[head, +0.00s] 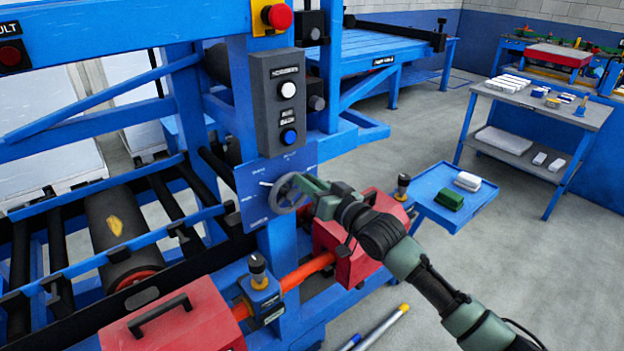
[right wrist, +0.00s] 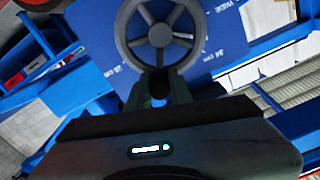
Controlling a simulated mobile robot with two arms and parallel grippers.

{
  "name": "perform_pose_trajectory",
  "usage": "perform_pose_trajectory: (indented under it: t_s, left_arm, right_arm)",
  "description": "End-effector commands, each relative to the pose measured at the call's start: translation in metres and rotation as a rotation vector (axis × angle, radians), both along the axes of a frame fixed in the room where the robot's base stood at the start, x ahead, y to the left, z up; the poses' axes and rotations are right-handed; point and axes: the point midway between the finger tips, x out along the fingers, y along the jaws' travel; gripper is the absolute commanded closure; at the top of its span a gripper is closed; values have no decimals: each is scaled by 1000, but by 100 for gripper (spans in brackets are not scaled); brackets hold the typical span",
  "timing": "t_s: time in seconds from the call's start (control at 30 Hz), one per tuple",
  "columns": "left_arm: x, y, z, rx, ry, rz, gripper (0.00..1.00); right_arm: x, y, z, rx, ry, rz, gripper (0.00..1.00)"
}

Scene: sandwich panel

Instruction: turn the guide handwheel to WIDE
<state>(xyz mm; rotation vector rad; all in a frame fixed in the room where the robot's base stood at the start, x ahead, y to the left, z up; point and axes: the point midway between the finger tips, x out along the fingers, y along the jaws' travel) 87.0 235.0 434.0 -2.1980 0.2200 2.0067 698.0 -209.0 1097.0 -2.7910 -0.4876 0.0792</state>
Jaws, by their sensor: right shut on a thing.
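The grey spoked guide handwheel (head: 284,194) sits on the front of the blue frame, against a blue scale plate (head: 252,203). A small white pointer shows at its left in the head view. In the right wrist view the handwheel (right wrist: 159,35) is straight ahead, and the plate (right wrist: 222,30) carries the words WIDE and 34 cm at the right. My right gripper (head: 304,189) is shut on the handwheel at its near rim; in the right wrist view the fingers (right wrist: 160,82) meet the lower rim. The gripped part is hidden. My left gripper is not in view.
A dark button box (head: 276,100) is above the wheel, with a red stop button (head: 278,16) higher up. Red blocks (head: 345,238) on an orange bar lie below. A blue tray (head: 455,205) sticks out at the right. Open floor lies beyond it.

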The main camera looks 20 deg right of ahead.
Motion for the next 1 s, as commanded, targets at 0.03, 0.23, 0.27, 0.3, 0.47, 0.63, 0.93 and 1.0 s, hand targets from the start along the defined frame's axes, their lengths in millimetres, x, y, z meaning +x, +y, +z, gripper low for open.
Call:
perform_pose_trajectory:
  t_s: [0.03,0.23,0.27,0.3,0.47,0.63,0.93,1.0]
  left_arm:
    - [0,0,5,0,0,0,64]
    - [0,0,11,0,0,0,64]
    - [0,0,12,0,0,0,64]
    - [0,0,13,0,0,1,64]
    - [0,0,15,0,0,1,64]
    - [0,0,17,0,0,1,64]
    - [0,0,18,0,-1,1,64]
    - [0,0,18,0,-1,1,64]
  right_arm:
    - [-1,3,4,-42,-16,2,100]
    - [-4,11,5,-202,-74,2,100]
    - [-5,12,5,-224,-81,2,100]
    - [-5,14,5,-250,-91,2,100]
    - [-7,18,6,-342,-124,3,100]
    - [-8,22,5,-408,-148,3,100]
    - [-9,25,4,-453,-163,3,100]
    - [-9,25,3,-455,-163,3,100]
